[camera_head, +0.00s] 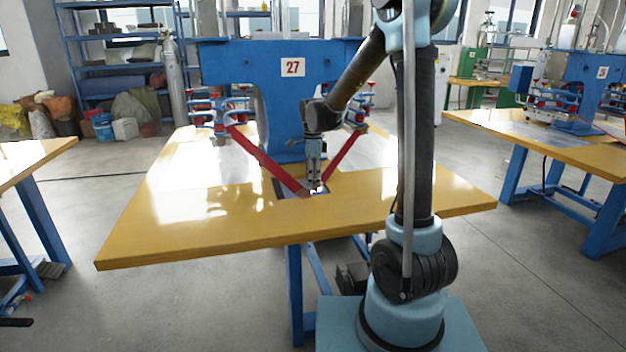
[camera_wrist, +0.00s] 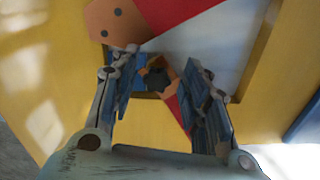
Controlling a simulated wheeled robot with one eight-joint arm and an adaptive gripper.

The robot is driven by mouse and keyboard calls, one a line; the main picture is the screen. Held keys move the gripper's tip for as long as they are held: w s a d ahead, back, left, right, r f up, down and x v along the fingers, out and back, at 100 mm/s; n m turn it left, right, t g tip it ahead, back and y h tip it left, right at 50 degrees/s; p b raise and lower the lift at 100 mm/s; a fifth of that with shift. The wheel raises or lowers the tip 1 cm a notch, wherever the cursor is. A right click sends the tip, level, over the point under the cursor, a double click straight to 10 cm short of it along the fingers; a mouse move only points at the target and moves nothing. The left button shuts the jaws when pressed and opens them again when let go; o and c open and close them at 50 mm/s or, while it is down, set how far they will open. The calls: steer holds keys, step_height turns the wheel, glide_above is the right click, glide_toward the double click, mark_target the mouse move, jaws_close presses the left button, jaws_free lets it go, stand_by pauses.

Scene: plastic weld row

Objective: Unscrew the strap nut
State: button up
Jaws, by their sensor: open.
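A small dark nut (camera_wrist: 157,80) sits low between my fingers in the wrist view, with a blue part beside it. My open gripper (camera_wrist: 162,84) has one finger on each side of it, with visible gaps. In the head view my gripper (camera_head: 315,187) points down at the table's front middle, where two red straps converge. The left red strap (camera_head: 268,163) and the right red strap (camera_head: 343,156) run up to the blue machine. In the wrist view a tan strap end (camera_wrist: 112,22) with two dark holes lies left of the nut. The nut is not discernible in the head view.
The yellow-topped table (camera_head: 180,228) carries the blue machine (camera_head: 230,62) marked 27, with red-and-blue clamp units on both sides. Glossy pale sheet areas lie behind the straps. The table's front left is clear. A second workstation table (camera_head: 550,140) stands to the right.

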steer(key=m, duration=0.4)
steer(key=shift+w+a, duration=0.1)
steer(key=shift+w, duration=0.05)
steer(key=m, duration=0.3)
steer(key=shift+w+m, duration=0.1)
steer(key=shift+m, duration=0.2)
steer(key=c, duration=0.9)
steer(key=n, duration=0.5)
steer(key=shift+s, duration=0.25)
steer(key=n, duration=0.5)
steer(key=shift+s, duration=0.2)
steer(key=shift+c, duration=0.3)
steer(key=n, duration=0.5)
steer(key=shift+s+d, duration=0.2)
steer(key=shift+d, duration=0.05)
steer(key=n, duration=0.4)
steer(key=shift+s+n, duration=0.25)
steer(key=shift+n, duration=0.05)
